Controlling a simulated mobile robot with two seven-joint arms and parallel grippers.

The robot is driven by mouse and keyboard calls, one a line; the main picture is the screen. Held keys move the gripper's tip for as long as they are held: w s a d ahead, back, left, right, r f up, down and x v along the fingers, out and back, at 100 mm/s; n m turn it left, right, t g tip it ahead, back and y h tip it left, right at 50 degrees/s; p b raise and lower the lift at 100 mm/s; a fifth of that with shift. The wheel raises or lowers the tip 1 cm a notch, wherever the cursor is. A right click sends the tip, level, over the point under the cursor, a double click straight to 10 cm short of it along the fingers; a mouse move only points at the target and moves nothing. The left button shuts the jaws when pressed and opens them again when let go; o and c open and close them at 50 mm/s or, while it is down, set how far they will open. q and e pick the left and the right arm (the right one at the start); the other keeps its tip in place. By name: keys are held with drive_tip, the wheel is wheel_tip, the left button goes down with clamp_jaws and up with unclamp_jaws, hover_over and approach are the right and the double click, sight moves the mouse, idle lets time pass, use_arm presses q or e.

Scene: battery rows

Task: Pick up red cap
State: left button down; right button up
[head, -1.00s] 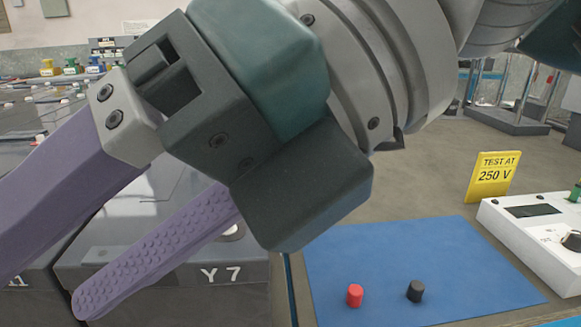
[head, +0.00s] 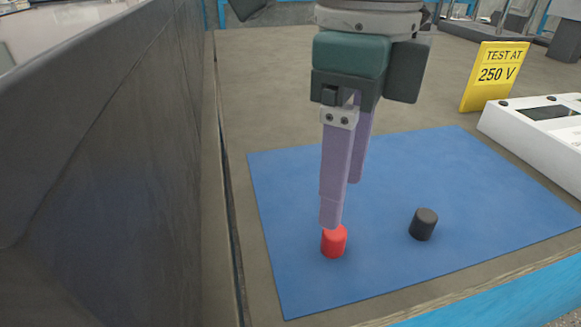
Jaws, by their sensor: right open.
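A small red cap (head: 334,243) stands upright on the blue mat (head: 290,215), near its front left. My right gripper (head: 343,205) points down above the mat with its two purple fingers parted. The nearer fingertip overlaps the top of the red cap in the picture; I cannot tell whether it touches. The other finger ends farther back, over the mat. Nothing is held between the fingers. My left gripper is not in view.
A black cap (head: 423,224) stands on the mat right of the red one. A yellow sign (head: 495,75) and a white instrument (head: 540,125) are at the right. A dark wall-like block (head: 110,170) rises along the left. The back of the mat is clear.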

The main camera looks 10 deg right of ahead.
sight(333, 240)
wheel_tip(333, 240, down, 6)
drive_tip(key=shift+a+b, duration=0.1)
drive_tip(key=shift+b, duration=0.45)
drive_tip(key=shift+w, duration=0.1)
clamp_jaws()
